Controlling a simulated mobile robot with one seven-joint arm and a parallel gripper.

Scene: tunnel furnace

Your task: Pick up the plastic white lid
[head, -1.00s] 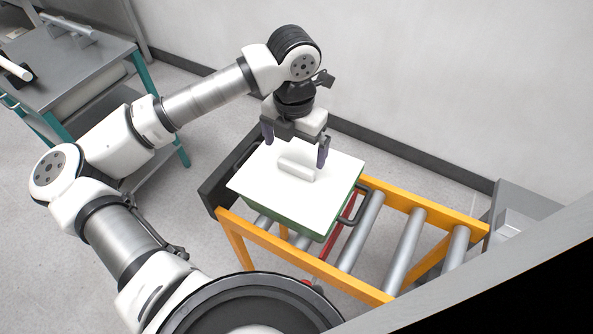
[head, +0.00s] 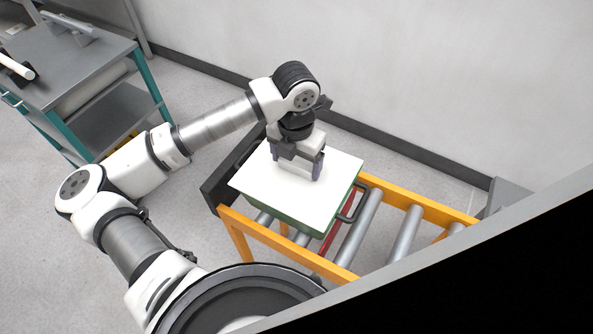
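The white plastic lid (head: 256,184) is a flat square plate. It lies on top of a green box (head: 283,212) on the roller conveyor. The lid has a raised white block handle at its middle, which is now mostly hidden behind my gripper. My gripper (head: 297,170) points down over the middle of the lid, with its dark fingers apart at the two ends of where the handle is. Whether the fingers press on the handle cannot be seen. The lid sits flat on the box.
The conveyor has an orange frame (head: 243,241) and grey rollers (head: 361,225), with bare rollers to the right of the box. A dark handle (head: 350,208) sticks out at the box's right side. A grey cart (head: 80,70) stands at the upper left. A wall runs behind.

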